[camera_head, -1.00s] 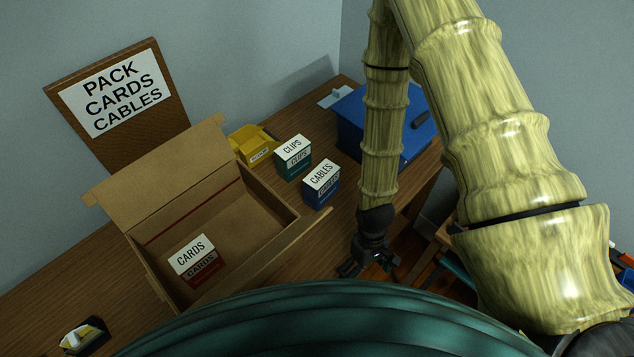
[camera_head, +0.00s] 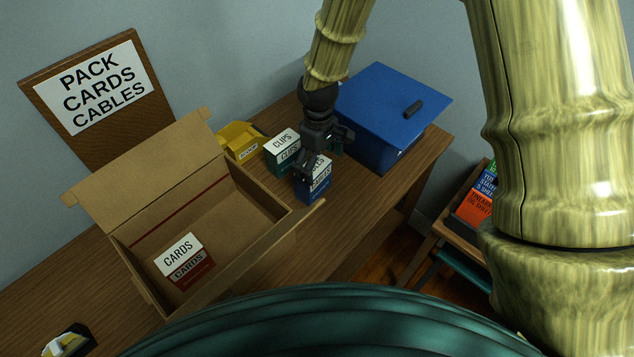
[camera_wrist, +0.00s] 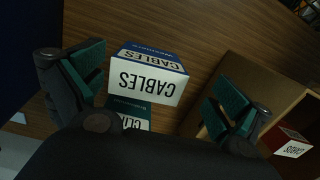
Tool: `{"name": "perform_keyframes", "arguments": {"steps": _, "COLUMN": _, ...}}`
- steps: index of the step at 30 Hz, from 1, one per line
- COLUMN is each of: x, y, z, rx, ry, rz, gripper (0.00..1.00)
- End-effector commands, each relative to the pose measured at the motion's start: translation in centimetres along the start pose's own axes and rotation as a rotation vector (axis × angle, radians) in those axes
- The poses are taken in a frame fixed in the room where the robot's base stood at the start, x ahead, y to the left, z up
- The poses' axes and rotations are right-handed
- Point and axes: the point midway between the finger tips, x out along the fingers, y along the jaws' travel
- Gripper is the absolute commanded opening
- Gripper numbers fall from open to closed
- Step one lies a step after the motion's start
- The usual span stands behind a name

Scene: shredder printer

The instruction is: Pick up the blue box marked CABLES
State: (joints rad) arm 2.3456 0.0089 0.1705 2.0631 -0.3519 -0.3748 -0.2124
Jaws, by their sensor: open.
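The blue box marked CABLES (camera_head: 318,184) stands on the wooden desk to the right of the open cardboard box, its white top partly hidden by my gripper. My gripper (camera_head: 322,163) is above it, pointing down. In the wrist view the CABLES box (camera_wrist: 148,78) lies between the two open fingers of my gripper (camera_wrist: 160,95), with room on both sides; nothing is held. The teal CLIPS box (camera_head: 281,152) stands just behind and left of it, and shows in the wrist view (camera_wrist: 130,112) beside the CABLES box.
The open cardboard box (camera_head: 265,248) holds the red CARDS box (camera_head: 186,262). A large blue lidded box (camera_head: 385,110) stands right of my gripper. A yellow tray (camera_head: 241,139) is at the back. A sign (camera_head: 92,88) reads PACK CARDS CABLES. The desk front between is clear.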

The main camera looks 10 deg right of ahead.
Motion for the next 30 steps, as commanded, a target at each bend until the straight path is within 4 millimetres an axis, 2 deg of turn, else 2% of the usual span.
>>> {"name": "perform_keyframes", "arguments": {"steps": 3, "x": -1.3, "y": 0.2, "z": -1.8, "rx": -0.013, "ry": 0.035, "rz": 0.023, "gripper": 1.0}}
{"name": "perform_keyframes", "arguments": {"steps": 8, "x": -1.9, "y": 0.3, "z": -2.7, "rx": -0.019, "ry": 0.052, "rz": 0.034, "gripper": 1.0}}
{"name": "perform_keyframes", "arguments": {"steps": 21, "x": 2.6, "y": 0.5, "z": -2.9, "rx": -0.019, "ry": 0.051, "rz": 0.034, "gripper": 1.0}}
{"name": "perform_keyframes", "arguments": {"steps": 30, "x": 3.8, "y": 0.5, "z": -3.1, "rx": -0.019, "ry": 0.052, "rz": 0.034, "gripper": 1.0}}
